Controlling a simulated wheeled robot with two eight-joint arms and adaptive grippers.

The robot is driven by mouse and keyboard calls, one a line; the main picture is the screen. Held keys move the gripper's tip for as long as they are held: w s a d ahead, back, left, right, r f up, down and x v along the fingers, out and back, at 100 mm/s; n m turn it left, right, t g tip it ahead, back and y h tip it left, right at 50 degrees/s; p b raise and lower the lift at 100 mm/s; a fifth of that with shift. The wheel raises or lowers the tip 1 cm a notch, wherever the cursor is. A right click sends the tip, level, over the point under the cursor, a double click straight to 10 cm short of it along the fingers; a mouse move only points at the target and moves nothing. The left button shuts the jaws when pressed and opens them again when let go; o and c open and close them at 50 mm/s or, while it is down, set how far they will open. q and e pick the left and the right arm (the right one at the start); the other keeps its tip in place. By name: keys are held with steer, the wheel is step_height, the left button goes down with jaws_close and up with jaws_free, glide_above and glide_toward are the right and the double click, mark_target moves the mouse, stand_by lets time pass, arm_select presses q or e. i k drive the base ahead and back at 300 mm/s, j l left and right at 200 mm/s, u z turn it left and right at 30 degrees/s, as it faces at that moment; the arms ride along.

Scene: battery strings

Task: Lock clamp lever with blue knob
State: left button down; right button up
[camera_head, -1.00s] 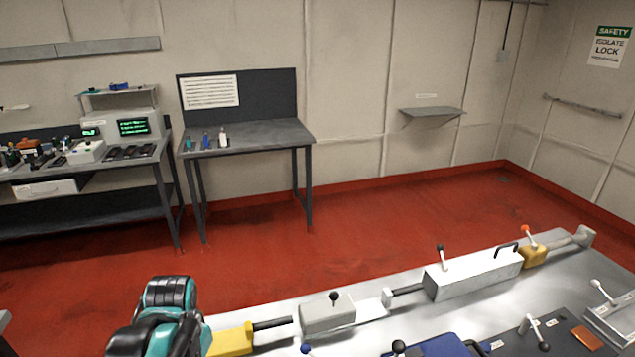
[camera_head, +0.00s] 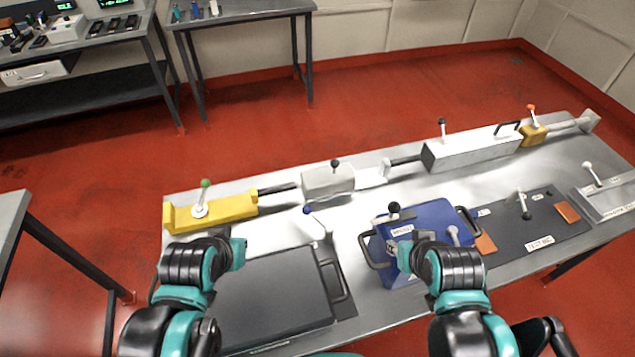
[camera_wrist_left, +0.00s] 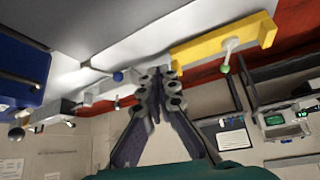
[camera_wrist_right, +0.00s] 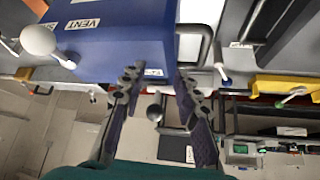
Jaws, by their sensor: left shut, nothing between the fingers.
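The clamp lever with the blue knob (camera_head: 307,210) stands tilted on the bench, behind the dark flat case; its pale arm runs down to a small white base (camera_head: 324,236). The knob also shows in the left wrist view (camera_wrist_left: 118,76), just left of the fingertips, and in the right wrist view (camera_wrist_right: 226,83). My left gripper (camera_head: 240,250) is in front and left of the knob, apart from it. Its fingers (camera_wrist_left: 158,75) are shut and empty. My right gripper (camera_head: 404,254) is over the blue box (camera_head: 440,221), with its fingers (camera_wrist_right: 158,82) apart.
A dark case with a handle (camera_head: 270,305) lies below my left gripper. A yellow block with a green-knobbed lever (camera_head: 205,184) stands behind it. A grey block with a black-knobbed lever (camera_head: 335,164) stands behind the blue knob.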

mark_target(307, 209)
steer(key=i+l, duration=0.1)
steer(key=l, duration=0.35)
steer(key=i+l+u, duration=0.1)
steer(key=l, duration=0.85)
steer(key=i+u, duration=0.05)
steer(key=i, duration=0.05)
